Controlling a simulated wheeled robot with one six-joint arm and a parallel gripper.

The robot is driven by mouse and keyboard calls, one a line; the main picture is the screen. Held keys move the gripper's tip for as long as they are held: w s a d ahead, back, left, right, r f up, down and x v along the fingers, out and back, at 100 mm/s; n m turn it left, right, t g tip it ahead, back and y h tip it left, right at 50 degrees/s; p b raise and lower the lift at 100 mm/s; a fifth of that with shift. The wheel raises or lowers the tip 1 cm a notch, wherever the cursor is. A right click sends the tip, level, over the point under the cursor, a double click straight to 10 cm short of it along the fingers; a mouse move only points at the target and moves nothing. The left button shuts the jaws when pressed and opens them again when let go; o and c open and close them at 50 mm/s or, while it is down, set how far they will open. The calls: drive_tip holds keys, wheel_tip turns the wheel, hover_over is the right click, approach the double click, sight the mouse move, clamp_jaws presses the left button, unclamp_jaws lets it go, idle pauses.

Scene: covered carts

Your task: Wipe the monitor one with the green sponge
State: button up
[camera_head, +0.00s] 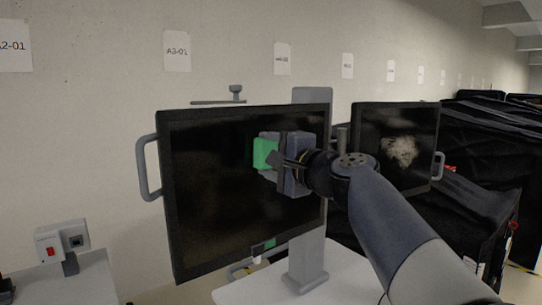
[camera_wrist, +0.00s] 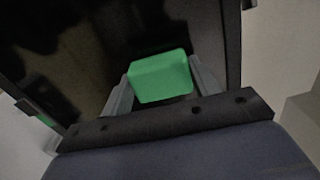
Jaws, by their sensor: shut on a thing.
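The green sponge (camera_head: 265,153) is held between the fingers of my gripper (camera_head: 272,158), in front of the left monitor's dark screen. In the wrist view the green sponge (camera_wrist: 161,77) sits between both fingertips of my gripper (camera_wrist: 160,82). It is close to the screen; I cannot tell whether it touches. The left monitor (camera_head: 210,210) stands on a grey post and also fills the back of the wrist view (camera_wrist: 60,70). The right monitor (camera_head: 375,160) has a pale smudge (camera_head: 402,151) on its screen. I cannot read which monitor is number one.
A grey post (camera_head: 309,255) rises from a white table top (camera_head: 345,285). A grey handle (camera_head: 147,168) sticks out at the left monitor's left side. A box with a red switch (camera_head: 62,240) stands at the lower left. Black covered carts (camera_head: 490,130) stand at the right.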

drive_tip(key=shift+w+d+b, duration=0.2)
drive_tip(key=shift+w+d, duration=0.35)
drive_tip(key=shift+d, duration=0.3)
drive_tip(key=shift+w+d+b, duration=0.2)
drive_tip(key=shift+w+d, duration=0.35)
drive_tip(key=shift+d, duration=0.3)
drive_tip(key=shift+a, duration=0.1)
drive_tip(key=shift+s+a, duration=0.5)
drive_tip(key=shift+a, duration=0.3)
drive_tip(key=shift+s+a, duration=0.5)
drive_tip(key=shift+a, duration=0.3)
drive_tip(key=shift+b+v, duration=1.2)
drive_tip(key=shift+v, duration=1.65)
drive_tip(key=shift+s, duration=0.1)
